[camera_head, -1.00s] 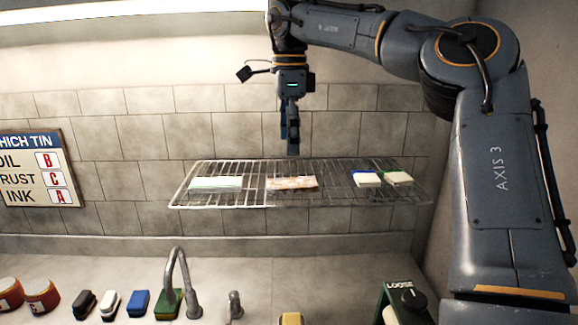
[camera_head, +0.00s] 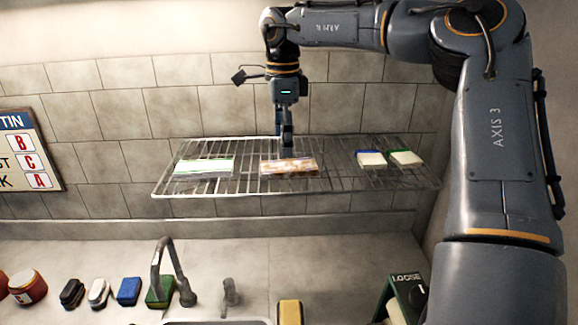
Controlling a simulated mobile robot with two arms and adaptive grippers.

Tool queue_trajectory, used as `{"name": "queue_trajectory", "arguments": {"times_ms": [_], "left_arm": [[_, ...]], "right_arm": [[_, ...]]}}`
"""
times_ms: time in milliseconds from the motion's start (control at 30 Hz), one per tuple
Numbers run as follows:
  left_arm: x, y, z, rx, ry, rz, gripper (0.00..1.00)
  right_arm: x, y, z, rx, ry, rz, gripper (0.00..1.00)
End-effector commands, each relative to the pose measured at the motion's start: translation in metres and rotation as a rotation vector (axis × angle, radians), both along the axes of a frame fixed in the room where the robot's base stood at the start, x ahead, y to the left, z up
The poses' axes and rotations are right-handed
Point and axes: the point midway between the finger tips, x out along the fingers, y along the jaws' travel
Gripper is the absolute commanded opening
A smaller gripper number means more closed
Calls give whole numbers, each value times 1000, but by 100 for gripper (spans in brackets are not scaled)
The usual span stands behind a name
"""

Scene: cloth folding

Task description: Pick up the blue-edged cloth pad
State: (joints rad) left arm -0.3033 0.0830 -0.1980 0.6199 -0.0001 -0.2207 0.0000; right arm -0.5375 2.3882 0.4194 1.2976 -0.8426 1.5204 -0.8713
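The blue-edged cloth pad (camera_head: 373,161), cream with a blue back edge, lies on the right part of the wire shelf (camera_head: 228,188). A similar green-edged pad (camera_head: 406,159) lies close to its right. My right gripper (camera_head: 287,152) points down over the middle of the shelf, to the left of the blue-edged pad and apart from it. Its fingertips overlap the back of an orange-patterned pack (camera_head: 288,168) in the picture; I cannot tell if they touch. The fingers show nearly edge-on, so their opening is unclear. My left gripper is not in view.
A pale green-edged pack (camera_head: 204,167) lies on the shelf's left part. Below, the counter holds a red tin (camera_head: 27,287), a black brush (camera_head: 71,293), a white one (camera_head: 99,293), a blue block (camera_head: 129,291) and a curved tap (camera_head: 163,262). Bare wire separates the patterned pack from the pads.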

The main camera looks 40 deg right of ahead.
Motion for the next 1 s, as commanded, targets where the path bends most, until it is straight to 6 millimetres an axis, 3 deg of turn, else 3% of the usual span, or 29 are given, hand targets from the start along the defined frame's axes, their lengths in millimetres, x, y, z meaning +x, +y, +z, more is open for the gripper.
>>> {"name": "queue_trajectory", "arguments": {"times_ms": [167,433,700,1000], "left_arm": [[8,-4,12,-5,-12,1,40],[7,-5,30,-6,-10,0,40],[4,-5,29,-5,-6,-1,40],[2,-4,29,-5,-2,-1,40]], "right_arm": [[2,1,-12,1,4,2,83],[7,3,-50,0,2,0,83],[7,3,-55,0,-2,0,83],[7,3,-54,-1,-1,0,24]]}}
